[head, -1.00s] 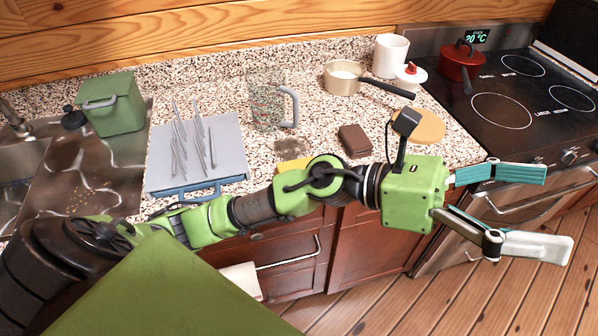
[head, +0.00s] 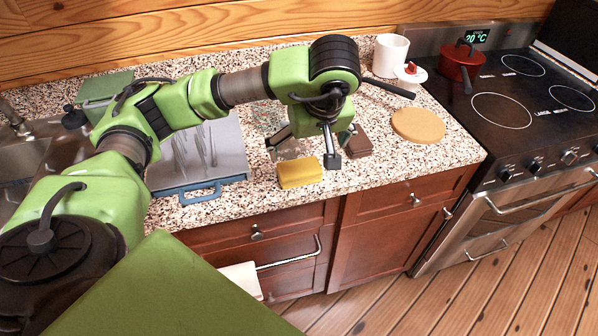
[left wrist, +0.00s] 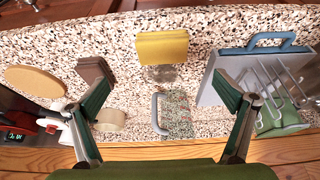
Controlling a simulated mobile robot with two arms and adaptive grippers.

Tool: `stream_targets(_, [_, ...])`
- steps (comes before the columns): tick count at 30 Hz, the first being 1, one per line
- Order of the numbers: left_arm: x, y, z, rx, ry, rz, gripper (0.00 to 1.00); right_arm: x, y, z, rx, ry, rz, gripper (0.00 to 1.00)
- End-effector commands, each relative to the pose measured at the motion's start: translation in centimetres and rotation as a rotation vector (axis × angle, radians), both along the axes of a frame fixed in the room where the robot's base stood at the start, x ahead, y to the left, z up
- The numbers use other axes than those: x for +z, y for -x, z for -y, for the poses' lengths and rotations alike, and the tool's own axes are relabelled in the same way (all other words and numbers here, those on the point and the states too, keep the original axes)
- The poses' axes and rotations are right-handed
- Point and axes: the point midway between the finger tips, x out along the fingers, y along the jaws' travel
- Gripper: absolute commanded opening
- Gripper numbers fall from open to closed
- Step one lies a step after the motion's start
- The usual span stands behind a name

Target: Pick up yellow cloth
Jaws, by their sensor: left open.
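The yellow cloth (head: 300,173) is a folded, block-like piece near the front edge of the speckled counter. In the left wrist view the yellow cloth (left wrist: 162,47) lies at the top middle, beyond the fingertips. My left gripper (head: 306,148) is open and empty above the counter, just behind and above the cloth, pointing down. In the left wrist view its spread fingers (left wrist: 160,92) stand to either side with counter and a glass jug between them. It does not appear to touch the cloth. My right gripper is not in view.
A brown folded cloth (head: 356,143) lies right of the yellow one. A grey-blue rack (head: 160,175) stands left, and a glass jug (left wrist: 178,115) behind. A round board (head: 418,126) and stove (head: 500,112) are farther right. Bare counter lies around the yellow cloth's front.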

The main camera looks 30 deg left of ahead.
Motion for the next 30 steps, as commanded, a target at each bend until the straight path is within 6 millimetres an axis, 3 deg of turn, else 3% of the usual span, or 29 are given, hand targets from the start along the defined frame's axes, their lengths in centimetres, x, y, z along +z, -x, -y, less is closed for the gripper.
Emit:
stream_targets(4, [-2.4, -0.3, -0.6, 0.001, 0.001, -0.008, 0.96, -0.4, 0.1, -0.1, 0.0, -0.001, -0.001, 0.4])
stream_targets(12, [-6.4, -1.5, -2.0, 0.001, 0.003, -0.006, 0.96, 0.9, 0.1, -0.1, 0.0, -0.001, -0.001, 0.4])
stream_targets(20, [-8.0, -1.9, -2.8, 0.001, 0.002, -0.007, 0.96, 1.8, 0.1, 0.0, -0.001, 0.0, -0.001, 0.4])
stream_targets(24, [-9.7, -2.2, -3.9, 0.002, 0.003, -0.007, 0.96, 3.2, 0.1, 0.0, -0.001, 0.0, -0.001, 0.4])
stream_targets(30, [-11.8, -2.8, -4.4, 0.0, 0.005, -0.004, 0.96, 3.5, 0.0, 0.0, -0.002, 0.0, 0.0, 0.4])
